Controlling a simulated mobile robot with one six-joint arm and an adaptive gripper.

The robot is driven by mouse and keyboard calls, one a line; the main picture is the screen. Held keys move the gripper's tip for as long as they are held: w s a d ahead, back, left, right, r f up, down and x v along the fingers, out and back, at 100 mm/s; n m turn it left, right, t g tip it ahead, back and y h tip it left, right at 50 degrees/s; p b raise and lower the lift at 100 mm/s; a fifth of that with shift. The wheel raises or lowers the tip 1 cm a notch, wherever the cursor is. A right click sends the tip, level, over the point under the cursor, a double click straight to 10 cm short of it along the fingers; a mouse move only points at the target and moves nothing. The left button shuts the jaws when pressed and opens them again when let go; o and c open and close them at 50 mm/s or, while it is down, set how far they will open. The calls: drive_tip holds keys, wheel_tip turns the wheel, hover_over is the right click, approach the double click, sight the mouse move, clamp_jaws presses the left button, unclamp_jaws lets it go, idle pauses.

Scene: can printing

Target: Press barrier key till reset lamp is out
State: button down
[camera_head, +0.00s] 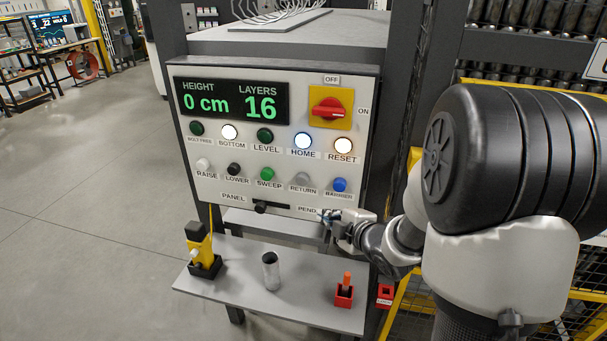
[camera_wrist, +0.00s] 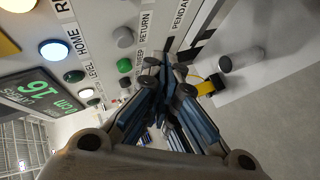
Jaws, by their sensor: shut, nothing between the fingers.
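The blue BARRIER key (camera_head: 340,185) is on the right of the panel's lower button row. Above it, the RESET lamp (camera_head: 343,146) is lit warm white; it also shows cut off at the top left corner of the wrist view (camera_wrist: 17,4). My gripper (camera_head: 328,215) is shut and empty, near the PENDANT label below the BARRIER key, and looks apart from the key. In the wrist view, the closed fingertips (camera_wrist: 166,69) point towards the panel's lower part. I cannot make out the BARRIER key in the wrist view.
The grey RETURN button (camera_head: 303,180) is beside the BARRIER key. The HOME lamp (camera_head: 303,142) and BOTTOM lamp (camera_head: 229,132) are lit. A red rotary switch (camera_head: 329,109) sits above. A shelf (camera_head: 225,283) below carries a can (camera_head: 270,271), a yellow device (camera_head: 201,250) and a red holder (camera_head: 344,295).

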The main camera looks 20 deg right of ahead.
sight(340, 185)
drive_tip(key=shift+a, duration=0.1)
idle(0.3)
drive_tip(key=shift+w, duration=0.15)
drive_tip(key=w+d+p, duration=0.2)
drive_tip(key=w+d, duration=0.3)
drive_tip(key=w, duration=0.2)
drive_tip(key=shift+p, duration=0.4)
drive_tip(key=shift+w+d, duration=0.1)
drive_tip(key=shift+w, duration=0.05)
idle(1.0)
drive_tip(key=shift+w+d, duration=0.15)
drive_tip(key=shift+w, duration=0.1)
